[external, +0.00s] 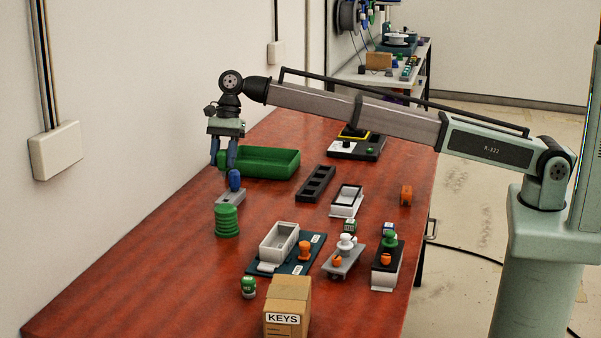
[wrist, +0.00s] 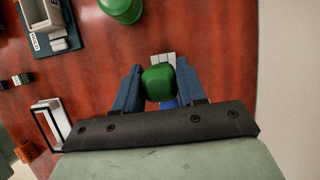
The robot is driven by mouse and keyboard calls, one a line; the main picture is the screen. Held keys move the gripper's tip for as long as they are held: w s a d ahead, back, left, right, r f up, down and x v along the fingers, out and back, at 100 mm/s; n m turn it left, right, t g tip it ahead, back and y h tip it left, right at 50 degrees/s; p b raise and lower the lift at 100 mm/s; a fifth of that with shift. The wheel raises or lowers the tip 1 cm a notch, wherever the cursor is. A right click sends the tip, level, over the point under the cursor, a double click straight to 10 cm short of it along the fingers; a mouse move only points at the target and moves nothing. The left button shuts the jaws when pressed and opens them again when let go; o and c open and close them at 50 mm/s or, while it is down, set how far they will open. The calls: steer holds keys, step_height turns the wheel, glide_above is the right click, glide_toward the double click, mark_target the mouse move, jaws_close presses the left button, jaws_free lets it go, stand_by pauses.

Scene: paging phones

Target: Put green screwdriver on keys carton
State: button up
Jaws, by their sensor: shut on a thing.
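My gripper (external: 223,153) hangs above the far left part of the red table. In the wrist view its two blue fingers (wrist: 159,88) are shut on a green block-like end, which looks like the handle of the green screwdriver (wrist: 158,83). The rest of the screwdriver is hidden, and I cannot make it out in the external view. The keys carton (external: 286,295) is a brown box with a white KEYS label, at the near edge of the picture, well away from my gripper. The carton is not visible in the wrist view.
A blue knob on a grey plate (external: 230,197) stands just below my gripper. A green round stack (external: 227,222) is nearer. A green tray (external: 265,163) lies behind. A grey box on a dark board (external: 278,243) and a small green piece (external: 248,286) stand towards the carton.

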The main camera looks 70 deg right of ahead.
steer(key=shift+r, duration=0.75)
steer(key=s+a+r+n, duration=0.1)
steer(key=s+a, duration=0.2)
steer(key=a, duration=0.4)
steer(key=s+a+n, duration=0.1)
steer(key=s+a, duration=0.2)
steer(key=a, duration=0.4)
step_height(320, 180, up, 8)
steer(key=m, duration=0.2)
glide_above(288, 292)
steer(key=shift+f, duration=4.75)
steer(key=shift+f, duration=0.1)
